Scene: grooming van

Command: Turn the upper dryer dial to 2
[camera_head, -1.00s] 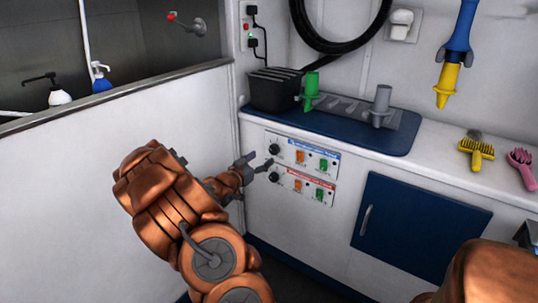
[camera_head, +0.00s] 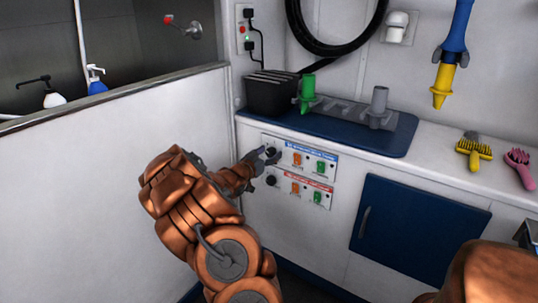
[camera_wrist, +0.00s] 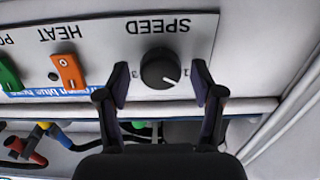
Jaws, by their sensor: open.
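The upper dryer dial (camera_wrist: 155,66) is a round black knob under the word SPEED, which reads upside down in the wrist view. A 1 shows to its right and a 3 to its left there. Its white mark points right and slightly down, near the 1. My gripper (camera_wrist: 160,72) is open, with one dark finger on each side of the dial; gaps show between fingers and knob. In the head view my gripper (camera_head: 264,157) is at the upper, blue-labelled panel (camera_head: 305,159) and partly covers the dial. The lower dial (camera_head: 271,181) is on the red-labelled panel beneath.
Orange HEAT switch (camera_wrist: 69,71) and a green switch (camera_wrist: 9,74) share the upper panel. The blue mat (camera_head: 345,137) above carries a black box (camera_head: 272,94) and nozzle holders. A blue cabinet door (camera_head: 415,228) is to the right. A white partition wall (camera_head: 110,160) stands left.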

